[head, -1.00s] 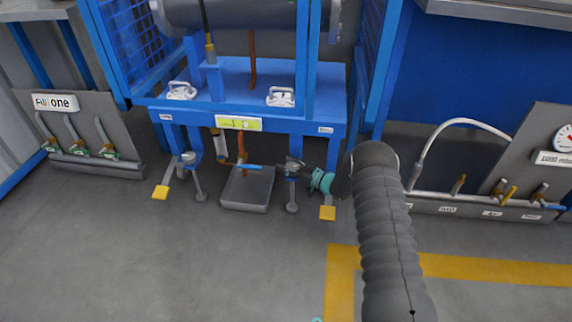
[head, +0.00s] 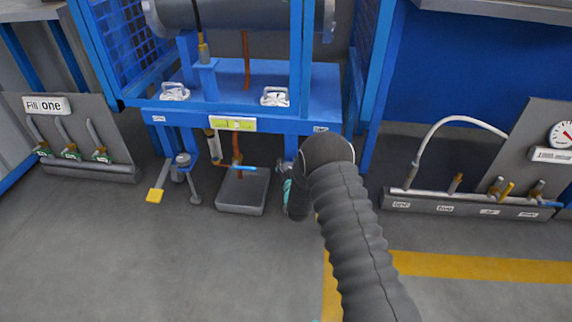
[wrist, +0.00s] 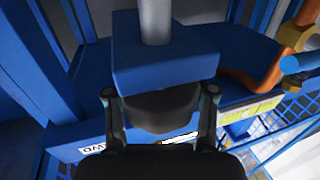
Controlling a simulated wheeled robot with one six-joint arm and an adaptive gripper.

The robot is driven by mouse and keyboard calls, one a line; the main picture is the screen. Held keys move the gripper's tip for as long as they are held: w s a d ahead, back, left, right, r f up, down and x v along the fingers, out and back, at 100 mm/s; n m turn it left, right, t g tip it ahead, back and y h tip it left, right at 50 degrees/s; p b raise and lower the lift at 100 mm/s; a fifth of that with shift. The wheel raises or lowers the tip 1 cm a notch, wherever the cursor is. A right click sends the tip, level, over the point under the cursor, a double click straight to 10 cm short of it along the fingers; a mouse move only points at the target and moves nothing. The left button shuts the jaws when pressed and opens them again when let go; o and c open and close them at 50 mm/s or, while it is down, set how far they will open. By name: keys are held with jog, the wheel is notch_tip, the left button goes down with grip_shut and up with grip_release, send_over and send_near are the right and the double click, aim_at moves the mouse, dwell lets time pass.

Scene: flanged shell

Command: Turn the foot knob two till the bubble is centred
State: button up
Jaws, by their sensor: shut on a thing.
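In the wrist view the dark round foot knob two (wrist: 160,108) sits under a blue block with a grey rod. My gripper (wrist: 160,100) has one finger on each side of the knob and is shut on it. An upside-down label is partly visible nearby. In the head view my gripper (head: 288,192) is at the right front foot, mostly hidden by my dark ribbed arm. The yellow-green level (head: 233,124) is on the front of the blue frame (head: 270,120). Its bubble is too small to place surely.
A grey tray (head: 242,192) lies on the floor between the feet, close to my gripper. A pipe manifold (head: 470,205) is at the right, another panel (head: 68,135) at the left. The front floor is clear.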

jog(key=shift+d+m+h, duration=0.1)
jog(key=shift+m+h, duration=0.4)
jog(key=shift+h, duration=0.3)
jog(key=o, duration=0.9)
jog(key=shift+o, duration=0.2)
jog(key=shift+s, duration=0.1)
jog(key=s+d, duration=0.1)
jog(key=s, duration=1)
jog(key=shift+s+d, duration=0.35)
jog(key=shift+f, duration=0.15)
